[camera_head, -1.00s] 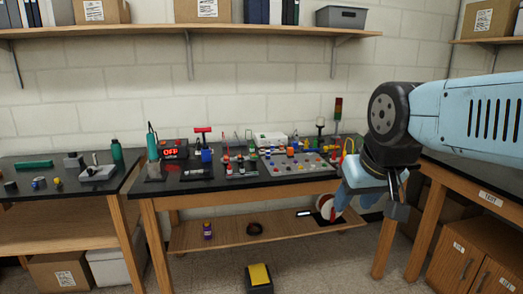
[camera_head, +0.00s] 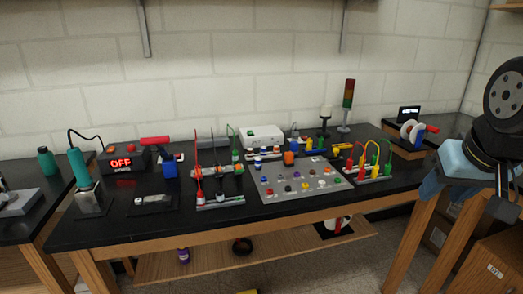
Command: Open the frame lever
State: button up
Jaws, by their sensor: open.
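A lever with a red handle (camera_head: 156,141) on a blue body (camera_head: 169,166) stands on the left part of the black bench. The handle lies roughly level and points left. I cannot tell for sure that this is the frame lever. To its right is a low frame-like fixture (camera_head: 221,199) with red and green upright parts. My gripper (camera_head: 503,203) is at the far right edge, partly cut off by the picture. It is open and empty, well apart from the lever, with the bench's other objects between them.
The black bench (camera_head: 130,226) also holds a box reading OFF (camera_head: 122,160), a teal-handled tool (camera_head: 79,168), a grey button panel (camera_head: 305,205), coloured cables (camera_head: 375,160) and a signal tower (camera_head: 347,100). A second bench (camera_head: 20,230) is at the left. A spool (camera_head: 412,131) sits at the right.

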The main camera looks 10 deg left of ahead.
aim_at(239, 170)
jog(key=u, duration=0.3)
jog(key=i, duration=1.15)
jog(key=u, duration=0.6)
